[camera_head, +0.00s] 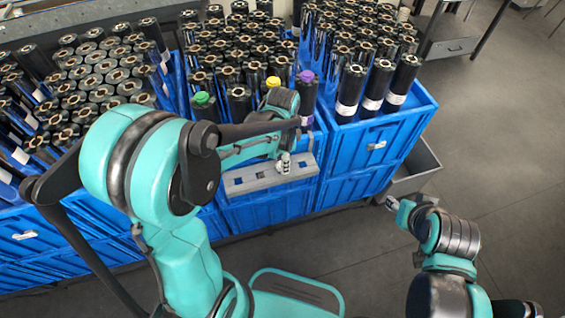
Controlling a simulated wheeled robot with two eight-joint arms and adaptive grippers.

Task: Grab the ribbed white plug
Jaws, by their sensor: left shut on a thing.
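My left gripper (285,157) is at the grey slotted rack (245,183) on the front of the blue crates, near the rack's right end. It is shut on a small pale ribbed piece, which looks like the white plug (284,168). The fingers and the plug are too small and alike to separate clearly. I cannot tell whether the plug still touches the rack. My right gripper (391,203) is to the right, over the floor and clear of the crates. Its fingers are too small to read.
Blue crates (372,150) hold many upright dark rolls. Green (202,98), yellow (273,82) and purple (306,76) plugs top rolls behind the rack. My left arm hides part of the crates. A grey tray (418,160) juts out at the right. Open floor (490,130) lies beyond.

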